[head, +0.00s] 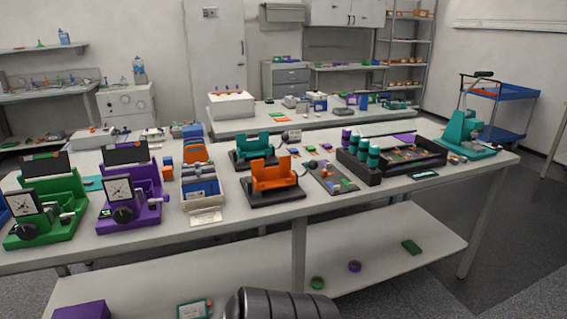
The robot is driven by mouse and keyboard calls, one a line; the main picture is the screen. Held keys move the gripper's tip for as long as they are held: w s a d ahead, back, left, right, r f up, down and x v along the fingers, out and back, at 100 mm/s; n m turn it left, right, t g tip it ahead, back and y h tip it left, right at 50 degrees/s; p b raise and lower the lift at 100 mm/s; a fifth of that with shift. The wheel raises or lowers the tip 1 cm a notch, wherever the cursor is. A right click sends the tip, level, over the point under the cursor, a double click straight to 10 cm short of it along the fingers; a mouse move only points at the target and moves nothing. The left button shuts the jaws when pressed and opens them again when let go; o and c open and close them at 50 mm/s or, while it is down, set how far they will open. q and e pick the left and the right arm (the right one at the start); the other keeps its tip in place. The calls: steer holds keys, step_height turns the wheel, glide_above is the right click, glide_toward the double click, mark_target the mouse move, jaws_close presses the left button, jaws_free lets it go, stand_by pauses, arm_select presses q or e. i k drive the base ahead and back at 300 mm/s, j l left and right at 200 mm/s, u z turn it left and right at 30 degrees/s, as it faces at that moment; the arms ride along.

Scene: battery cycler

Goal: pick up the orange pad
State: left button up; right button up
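I cannot single out the orange pad for certain in the head view. A bright orange cradle-shaped fixture (272,176) stands on a black base near the front middle of the white table (255,222). Orange pieces (195,152) sit at the back of a rack left of it. Small orange bits also show among the parts on the right, too small to make out. Neither of my grippers is in view.
Green (45,212) and purple (130,195) dial devices crowd the table's left. A teal cradle fixture (257,150) stands behind the orange one. A black parts tray (405,160) and teal press (470,138) are at right. The lower shelf (380,265) is mostly clear.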

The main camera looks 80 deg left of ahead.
mark_target(168, 172)
steer(key=u, duration=2.3)
